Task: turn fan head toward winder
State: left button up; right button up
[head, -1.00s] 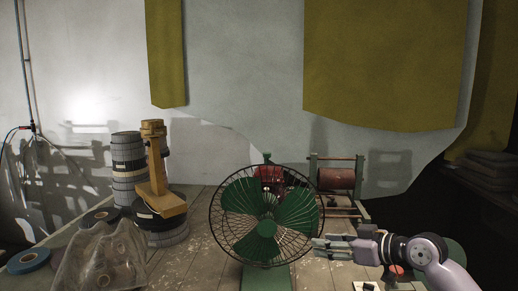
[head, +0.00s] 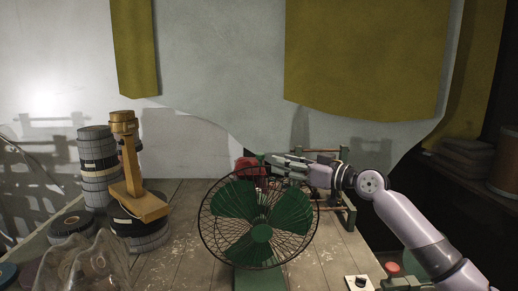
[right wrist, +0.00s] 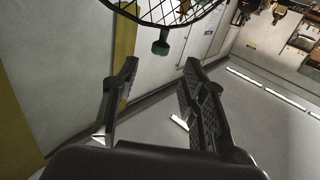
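The green fan (head: 260,232) with its dark wire cage stands on the wooden table, its front facing me. The winder's frame (head: 345,212) is behind it to the right, largely hidden by my right gripper and the fan. My right gripper (head: 278,163) is just above the cage's upper right edge, pointing left. In the right wrist view its fingers (right wrist: 160,78) are apart with nothing between them. The fan's cage (right wrist: 170,12) and a green knob (right wrist: 160,46) lie beyond the fingertips there. My left gripper is not in view.
Stacked tape rolls (head: 97,170) and a wooden stand (head: 135,180) on more rolls are at the left. A crumpled clear bag (head: 90,262) lies in front of them. A small switch box (head: 358,283) is at the front right. Table between the rolls and fan is clear.

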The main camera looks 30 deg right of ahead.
aim_at(260, 154)
jog(key=p+x, duration=0.4)
jog(key=x, duration=0.4)
jog(key=shift+w+r, duration=0.15)
jog(key=shift+w, duration=0.15)
jog(key=shift+w+a, duration=0.15)
jog(key=shift+w, duration=0.1)
jog(key=shift+c, duration=0.6)
grip_shut()
